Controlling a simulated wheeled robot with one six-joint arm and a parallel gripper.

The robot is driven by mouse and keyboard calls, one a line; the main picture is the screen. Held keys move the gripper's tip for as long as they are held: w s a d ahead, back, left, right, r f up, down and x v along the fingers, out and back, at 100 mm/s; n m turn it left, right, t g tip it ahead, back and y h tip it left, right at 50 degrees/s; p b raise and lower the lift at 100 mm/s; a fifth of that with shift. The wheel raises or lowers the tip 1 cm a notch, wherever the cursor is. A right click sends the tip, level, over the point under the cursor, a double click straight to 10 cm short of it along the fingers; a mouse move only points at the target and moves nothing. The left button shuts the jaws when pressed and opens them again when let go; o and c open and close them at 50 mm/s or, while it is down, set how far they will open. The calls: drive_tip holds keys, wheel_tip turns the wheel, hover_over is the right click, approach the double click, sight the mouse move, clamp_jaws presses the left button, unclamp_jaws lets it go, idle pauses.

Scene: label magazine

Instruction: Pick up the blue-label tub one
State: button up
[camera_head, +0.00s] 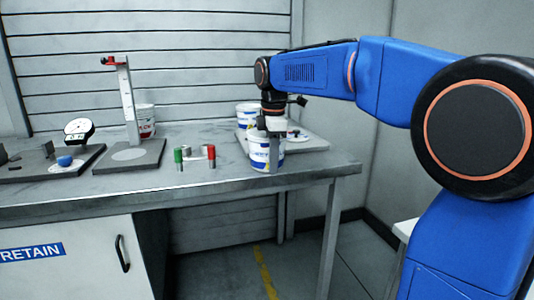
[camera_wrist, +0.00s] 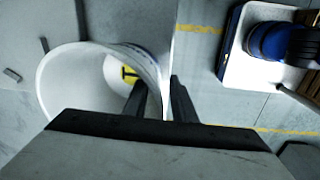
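A white tub with a blue label (camera_head: 260,158) stands upright at the front edge of the bench. In the wrist view it is an open white tub (camera_wrist: 62,85), with a yellow patch with a black mark (camera_wrist: 120,72) inside. My gripper (camera_head: 273,150) points down at the tub's right side. In the wrist view my gripper (camera_wrist: 160,92) has one finger inside the tub and one outside, with the wall between them. The fingers look apart, with a gap on the inner side. A second blue-labelled tub (camera_head: 246,112) stands behind, partly hidden.
A pale tray (camera_head: 312,143) lies behind the front tub. Red and green capped cylinders (camera_head: 196,155) stand left of it. Farther left are a post stand (camera_head: 130,110), a red-marked tub (camera_head: 147,121) and a dial gauge (camera_head: 79,130).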

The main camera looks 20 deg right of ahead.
drive_tip(key=shift+c, duration=0.7)
clamp_jaws()
